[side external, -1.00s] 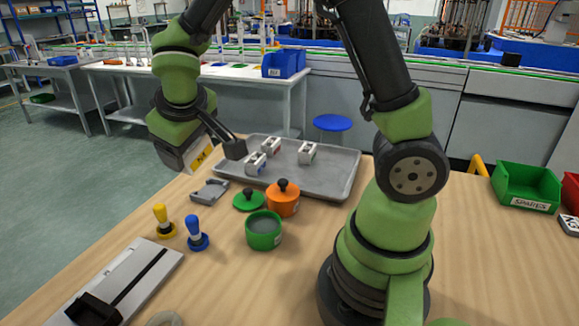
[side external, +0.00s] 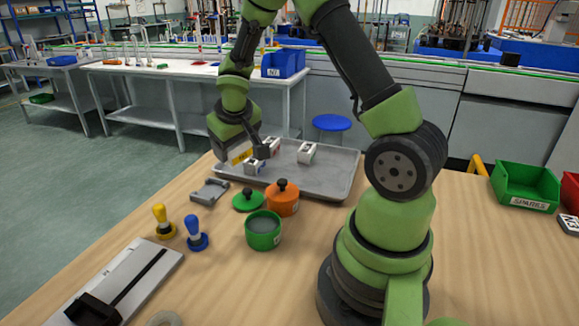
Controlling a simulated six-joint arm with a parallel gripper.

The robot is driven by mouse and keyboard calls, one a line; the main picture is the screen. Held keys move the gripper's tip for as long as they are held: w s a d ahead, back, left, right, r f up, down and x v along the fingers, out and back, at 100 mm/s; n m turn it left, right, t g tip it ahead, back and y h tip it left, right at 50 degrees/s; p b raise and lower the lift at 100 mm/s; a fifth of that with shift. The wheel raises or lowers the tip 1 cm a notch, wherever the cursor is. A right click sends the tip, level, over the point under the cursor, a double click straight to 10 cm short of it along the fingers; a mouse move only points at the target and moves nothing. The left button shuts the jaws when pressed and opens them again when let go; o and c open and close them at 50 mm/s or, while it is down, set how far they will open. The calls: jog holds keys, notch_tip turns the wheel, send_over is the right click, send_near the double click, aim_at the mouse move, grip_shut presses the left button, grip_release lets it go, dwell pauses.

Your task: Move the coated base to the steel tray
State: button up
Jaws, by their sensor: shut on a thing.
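The steel tray (side external: 330,182) lies on the wooden table behind the pots. My gripper (side external: 260,154) is over the left part of the tray, low and close to the small white blocks there. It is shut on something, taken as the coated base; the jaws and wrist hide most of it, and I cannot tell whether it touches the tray. One white block (side external: 254,167) is just below my gripper, another (side external: 272,144) just behind it, and a third (side external: 306,152) stands apart to the right.
A grey fixture (side external: 209,191) lies left of the tray. A green pot (side external: 263,231), its green lid (side external: 248,199) and an orange pot (side external: 283,200) stand in front of the tray. Yellow (side external: 162,221) and blue (side external: 195,233) handled stamps stand left.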

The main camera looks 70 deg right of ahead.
jog(key=s+d+f+m, duration=0.2)
jog(key=s+d+f, duration=0.15)
jog(key=d, duration=0.45)
jog(key=m, duration=0.2)
send_over(292, 175)
jog(key=s+a, duration=0.1)
jog(key=shift+y, duration=0.3)
notch_tip(292, 175, down, 5)
jog(key=shift+s+a+f, duration=0.15)
jog(key=shift+f, duration=1.55)
jog(key=shift+f, duration=0.1)
jog(key=o, duration=0.9)
jog(key=shift+o, duration=0.2)
